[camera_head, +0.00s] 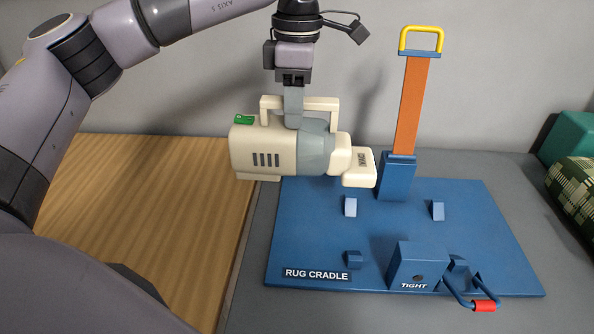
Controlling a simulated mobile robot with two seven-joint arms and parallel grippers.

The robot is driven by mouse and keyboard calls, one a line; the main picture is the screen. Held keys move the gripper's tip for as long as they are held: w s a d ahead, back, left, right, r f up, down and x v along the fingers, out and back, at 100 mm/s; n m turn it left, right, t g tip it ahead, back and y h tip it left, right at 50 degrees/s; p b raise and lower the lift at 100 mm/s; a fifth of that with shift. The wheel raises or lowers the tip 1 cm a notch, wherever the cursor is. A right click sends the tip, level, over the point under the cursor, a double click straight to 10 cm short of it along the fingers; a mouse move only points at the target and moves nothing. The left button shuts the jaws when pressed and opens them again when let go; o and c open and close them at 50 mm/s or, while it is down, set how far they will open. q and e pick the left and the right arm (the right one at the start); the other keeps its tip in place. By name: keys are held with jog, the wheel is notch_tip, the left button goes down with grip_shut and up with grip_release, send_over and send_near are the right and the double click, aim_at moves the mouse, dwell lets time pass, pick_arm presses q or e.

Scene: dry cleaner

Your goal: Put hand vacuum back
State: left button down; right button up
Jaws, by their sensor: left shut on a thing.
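The hand vacuum (268,149) is cream with a grey-blue middle section, a green button and a nozzle pointing right. My left gripper (294,108) comes down from above and is shut on the vacuum's top handle. The vacuum hangs level, in front of the wall and over the back left part of the blue rug cradle board (310,225). Its nozzle is just left of the upright post. The gripper's fingertips are partly hidden by the handle and body. My right gripper is not in view.
The blue board carries an orange post (411,108) with a yellow loop, several small blue blocks, a box marked TIGHT (416,266) and a red-gripped lever (485,306). A wooden surface (150,200) at left is clear. A plaid roll (574,184) lies at right.

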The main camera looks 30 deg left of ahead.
aim_at(295, 168)
pick_arm(q)
notch_tip(295, 168, down, 12)
jog(key=shift+f, duration=0.1)
dwell(0.4)
jog(key=shift+f, duration=0.2)
jog(key=c, duration=1.2)
grip_release()
jog(key=shift+f, duration=0.15)
jog(key=o, duration=0.4)
jog(key=r, duration=1.2)
jog(key=shift+d+r, duration=0.2)
jog(key=shift+r, duration=0.1)
